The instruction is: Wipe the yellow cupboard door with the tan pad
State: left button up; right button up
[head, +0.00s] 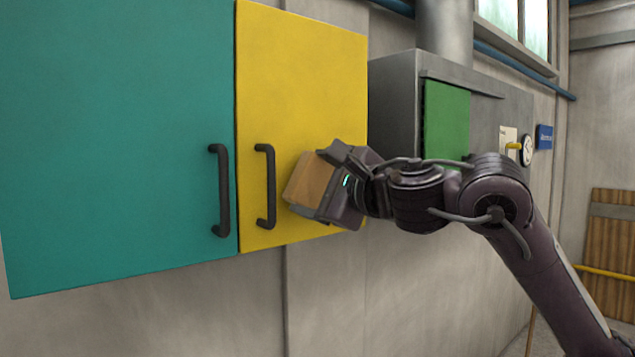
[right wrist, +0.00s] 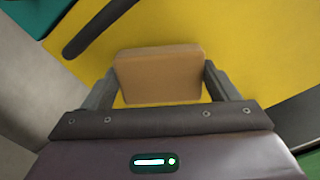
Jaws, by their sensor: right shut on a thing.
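The yellow cupboard door (head: 310,80) is shut, with a dark vertical handle (head: 267,185) near its left edge. The tan pad (head: 310,180) is held in my right gripper (head: 318,183), in front of the door's lower right part, just right of the handle. In the right wrist view the pad (right wrist: 160,75) sits between the two fingers, with the yellow door (right wrist: 235,40) behind it. I cannot tell whether the pad touches the door. My left gripper is not in view.
A teal cupboard door (head: 115,130) with its own dark handle (head: 220,190) adjoins on the left. A grey metal box (head: 393,110) with a green panel (head: 447,120) stands to the right. The wall below the cupboard is bare.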

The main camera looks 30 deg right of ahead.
jog(key=shift+w+p, duration=0.35)
jog(key=shift+w, duration=0.5)
jog(key=shift+d+b, duration=0.4)
jog(key=shift+d, duration=1.5)
jog(key=shift+w+d+r, duration=0.1)
jog(key=shift+a+p, duration=0.85)
jog(key=shift+a, duration=1.2)
jog(key=shift+s, duration=0.2)
